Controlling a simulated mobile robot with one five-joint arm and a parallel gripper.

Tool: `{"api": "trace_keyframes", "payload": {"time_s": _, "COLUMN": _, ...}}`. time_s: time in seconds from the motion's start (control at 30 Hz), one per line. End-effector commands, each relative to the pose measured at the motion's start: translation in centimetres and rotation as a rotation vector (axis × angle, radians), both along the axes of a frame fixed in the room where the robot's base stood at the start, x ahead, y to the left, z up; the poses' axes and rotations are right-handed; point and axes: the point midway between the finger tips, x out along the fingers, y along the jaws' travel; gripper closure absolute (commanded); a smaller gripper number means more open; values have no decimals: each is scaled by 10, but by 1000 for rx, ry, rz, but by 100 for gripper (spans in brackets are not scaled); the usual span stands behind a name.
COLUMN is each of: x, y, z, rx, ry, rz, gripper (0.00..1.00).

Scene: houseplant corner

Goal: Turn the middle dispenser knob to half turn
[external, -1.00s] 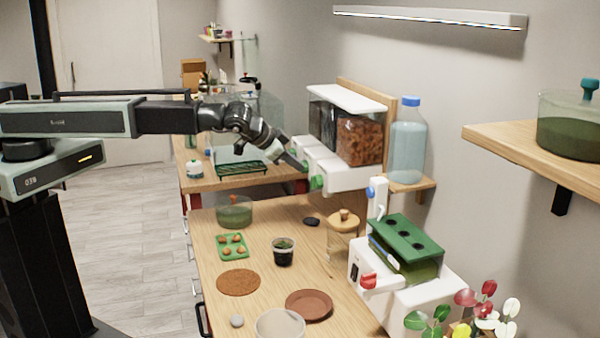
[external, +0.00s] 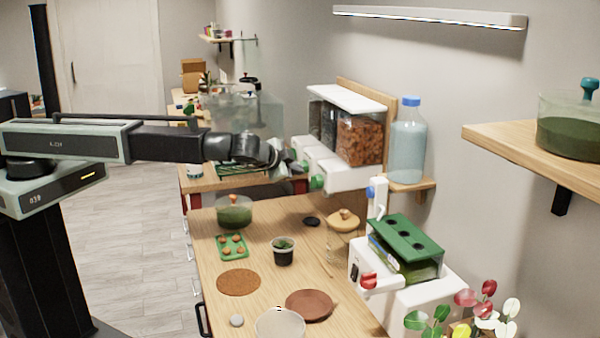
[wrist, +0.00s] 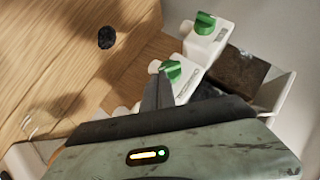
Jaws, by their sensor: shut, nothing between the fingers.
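The dispenser (external: 345,178) is a white wall unit with clear bins and a row of white outlets carrying green knobs. In the wrist view, the middle knob (wrist: 171,71) is green on a white outlet. Another green knob (wrist: 204,23) sits above it; in the external view the nearest knob (external: 316,182) shows clearly. My gripper (wrist: 160,78) is shut and empty, its fingertips right beside the middle knob; I cannot tell whether they touch it. In the external view, my gripper (external: 297,164) is at the outlets and partly hides them. The third outlet is mostly hidden behind my gripper.
A bottle (external: 407,140) stands on a shelf to the right of the dispenser. Below, the wooden table (external: 210,270) holds a lidded green bowl (external: 234,212), a cork-lidded jar (external: 343,225), a small pot (external: 283,252) and a dark stone (external: 312,221). A white machine (external: 375,270) stands at right.

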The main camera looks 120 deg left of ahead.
Motion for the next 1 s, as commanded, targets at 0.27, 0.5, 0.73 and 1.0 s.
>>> {"api": "trace_keyframes", "payload": {"time_s": 0.27, "x": 3, "y": -1, "z": -15, "rx": 140, "ry": 139, "rz": -1, "gripper": 100}}
{"api": "trace_keyframes", "payload": {"time_s": 0.5, "x": 2, "y": -1, "z": -22, "rx": 258, "ry": 257, "rz": 1, "gripper": 100}}
{"api": "trace_keyframes", "payload": {"time_s": 0.73, "x": 1, "y": -1, "z": -27, "rx": 362, "ry": 362, "rz": 0, "gripper": 100}}
{"api": "trace_keyframes", "payload": {"time_s": 1.0, "x": 0, "y": 0, "z": -29, "rx": 453, "ry": 453, "rz": 0, "gripper": 100}}
